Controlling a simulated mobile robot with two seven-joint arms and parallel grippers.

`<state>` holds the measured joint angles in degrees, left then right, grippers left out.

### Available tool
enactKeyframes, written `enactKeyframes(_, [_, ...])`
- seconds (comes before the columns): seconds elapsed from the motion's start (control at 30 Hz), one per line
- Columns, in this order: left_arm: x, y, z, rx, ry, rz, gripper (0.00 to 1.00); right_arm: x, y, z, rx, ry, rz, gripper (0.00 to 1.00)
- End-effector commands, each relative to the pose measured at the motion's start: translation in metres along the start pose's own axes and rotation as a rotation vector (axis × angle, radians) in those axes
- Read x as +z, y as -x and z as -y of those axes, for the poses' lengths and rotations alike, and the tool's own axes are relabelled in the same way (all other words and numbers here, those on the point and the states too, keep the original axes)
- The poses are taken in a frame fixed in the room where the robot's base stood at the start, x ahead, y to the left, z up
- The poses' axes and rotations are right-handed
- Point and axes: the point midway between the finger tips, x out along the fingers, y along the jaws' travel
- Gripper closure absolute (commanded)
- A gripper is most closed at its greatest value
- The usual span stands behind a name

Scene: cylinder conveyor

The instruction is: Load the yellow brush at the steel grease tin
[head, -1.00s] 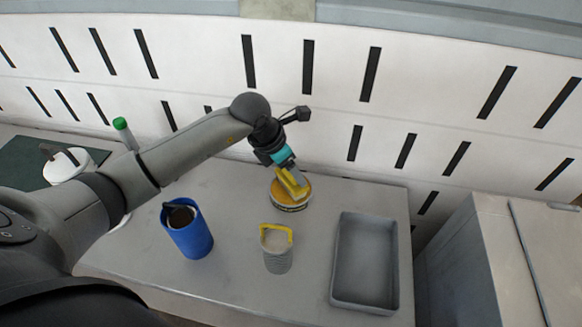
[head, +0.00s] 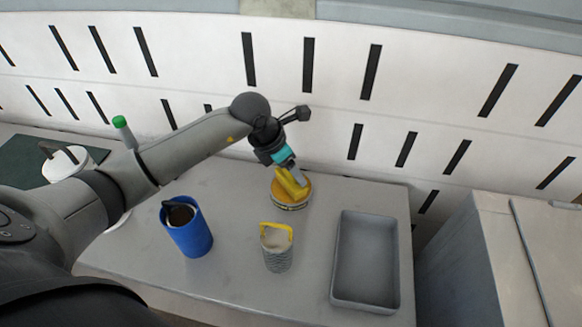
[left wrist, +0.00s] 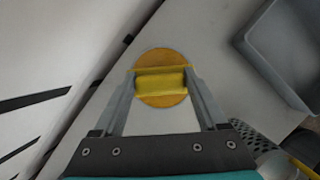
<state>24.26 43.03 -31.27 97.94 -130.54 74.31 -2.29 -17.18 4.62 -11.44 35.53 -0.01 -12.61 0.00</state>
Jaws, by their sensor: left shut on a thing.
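My left gripper (head: 297,176) is shut on the yellow brush (head: 287,186) and holds it low over a round tin (head: 292,206) with an orange-yellow top. In the left wrist view the yellow brush (left wrist: 160,84) spans the space between the two fingers, in front of the tin's orange disc (left wrist: 163,103). I cannot tell whether the brush touches the disc. Most of the tin's wall is hidden from above. My right gripper is not in view.
A ribbed grey container (head: 277,260) with a yellow handle stands in front of the tin. A blue cup (head: 192,241) with a dark handle in it stands to the left. An empty grey tray (head: 365,295) lies right. A white wall is behind.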

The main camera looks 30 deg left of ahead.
Motion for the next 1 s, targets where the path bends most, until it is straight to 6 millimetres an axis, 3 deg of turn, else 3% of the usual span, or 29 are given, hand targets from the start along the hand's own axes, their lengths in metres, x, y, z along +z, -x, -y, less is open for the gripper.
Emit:
enactKeyframes(0.43, [0.000, 0.002, 0.001, -0.001, 0.000, -0.004, 0.70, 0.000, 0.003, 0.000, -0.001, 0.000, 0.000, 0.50])
enactKeyframes(1.0, [0.019, 0.045, 0.000, 0.001, 0.000, 0.000, 0.70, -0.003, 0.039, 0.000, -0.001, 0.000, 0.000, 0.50])
